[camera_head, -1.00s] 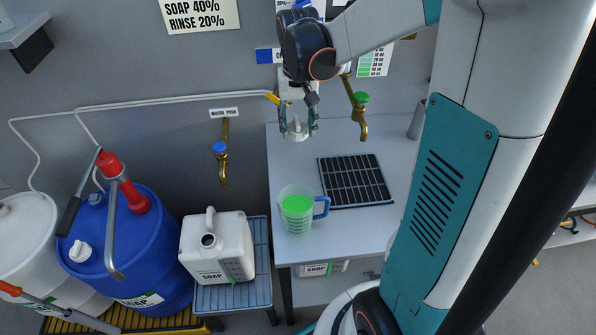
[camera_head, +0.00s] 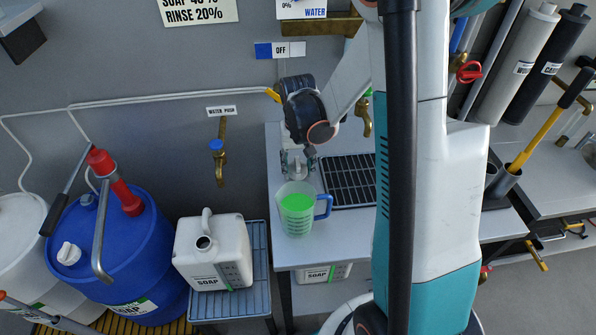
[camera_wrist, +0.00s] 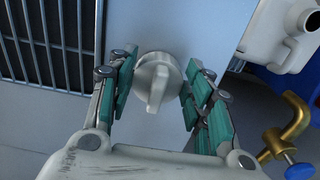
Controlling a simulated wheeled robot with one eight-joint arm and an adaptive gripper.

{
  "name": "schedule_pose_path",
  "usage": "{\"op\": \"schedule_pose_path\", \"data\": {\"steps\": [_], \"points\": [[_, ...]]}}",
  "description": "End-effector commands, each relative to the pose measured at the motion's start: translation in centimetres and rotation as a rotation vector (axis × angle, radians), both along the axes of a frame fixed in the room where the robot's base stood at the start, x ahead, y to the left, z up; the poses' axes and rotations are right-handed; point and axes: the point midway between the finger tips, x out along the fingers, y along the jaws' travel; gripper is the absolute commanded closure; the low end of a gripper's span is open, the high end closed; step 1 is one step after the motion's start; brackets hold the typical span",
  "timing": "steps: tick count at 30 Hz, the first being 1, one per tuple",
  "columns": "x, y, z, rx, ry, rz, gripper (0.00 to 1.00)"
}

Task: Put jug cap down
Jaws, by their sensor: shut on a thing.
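The jug cap, pale grey with a raised grip bar, shows in the wrist view (camera_wrist: 156,82) between the teal finger pads. My gripper (camera_wrist: 158,90) is shut on it. In the head view my gripper (camera_head: 297,162) points down behind the measuring jug, with the cap (camera_head: 298,172) low at its fingertips over the grey table (camera_head: 340,235). I cannot tell whether the cap touches the table. The white soap jug (camera_head: 212,258) stands uncapped, its round mouth open, on a blue-grey rack at the left.
A measuring jug (camera_head: 296,212) of green liquid stands just in front of my gripper. A black drain grate (camera_head: 350,178) lies to its right. A brass tap (camera_head: 220,162) is on the wall to the left. A blue drum (camera_head: 130,250) stands further left.

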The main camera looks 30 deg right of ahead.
Motion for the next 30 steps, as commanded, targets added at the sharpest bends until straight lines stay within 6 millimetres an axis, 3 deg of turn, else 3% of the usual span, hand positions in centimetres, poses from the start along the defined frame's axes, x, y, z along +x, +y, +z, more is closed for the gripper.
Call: {"op": "schedule_pose_path", "data": {"steps": [3,14,15,18,30], "points": [[0.02,-0.01,-1.61,0.000,0.000,0.000,0.66],[-0.01,0.00,-1.91,0.000,0.000,0.000,0.66],[-0.01,0.00,-1.95,0.000,0.000,0.000,0.52],[-0.01,0.00,-1.84,0.000,0.000,0.000,0.34],[-0.01,0.00,-1.53,0.000,0.000,0.000,0.34]]}}
